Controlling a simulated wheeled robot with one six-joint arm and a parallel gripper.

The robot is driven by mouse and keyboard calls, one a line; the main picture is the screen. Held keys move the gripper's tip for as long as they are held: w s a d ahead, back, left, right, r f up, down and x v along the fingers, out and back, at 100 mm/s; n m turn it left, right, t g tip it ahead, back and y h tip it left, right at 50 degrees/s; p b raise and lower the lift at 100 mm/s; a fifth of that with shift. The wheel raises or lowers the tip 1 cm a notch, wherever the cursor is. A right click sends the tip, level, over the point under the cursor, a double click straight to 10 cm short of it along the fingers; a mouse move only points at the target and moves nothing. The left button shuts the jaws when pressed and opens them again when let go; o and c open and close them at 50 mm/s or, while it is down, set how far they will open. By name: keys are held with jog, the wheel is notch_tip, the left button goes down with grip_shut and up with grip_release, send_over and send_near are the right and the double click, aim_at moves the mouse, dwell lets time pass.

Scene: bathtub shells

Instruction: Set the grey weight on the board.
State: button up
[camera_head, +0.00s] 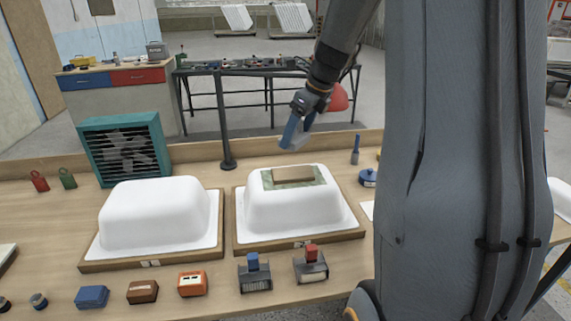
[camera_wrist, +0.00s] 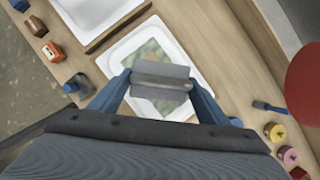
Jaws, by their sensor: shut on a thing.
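My gripper (camera_head: 293,130) is shut on the grey weight (camera_head: 301,142), above and behind the right-hand white tub shell (camera_head: 290,212) in the head view. In the wrist view the grey weight (camera_wrist: 160,72) lies between the two blue fingers, over the shell. The brown board (camera_head: 292,174) lies flat on a green patch (camera_head: 268,181) on top of that upturned shell. The weight is clear of the board. In the wrist view the green patch (camera_wrist: 152,54) shows around the weight, and the board is mostly or wholly hidden.
Another white shell (camera_head: 153,213) stands to the left. A dark post (camera_head: 224,130) and teal fan heater (camera_head: 124,150) stand behind. A red rounded thing (camera_head: 338,97) is close to my wrist. My arm hides the right side.

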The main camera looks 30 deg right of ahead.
jog(key=shift+w+f, duration=0.15)
jog(key=shift+w, duration=0.05)
jog(key=shift+f+p, duration=1.05)
jog(key=shift+f, duration=3.7)
jog(key=shift+f, duration=0.1)
jog(key=o, duration=1.9)
jog(key=shift+f, duration=0.1)
jog(key=shift+o, duration=0.2)
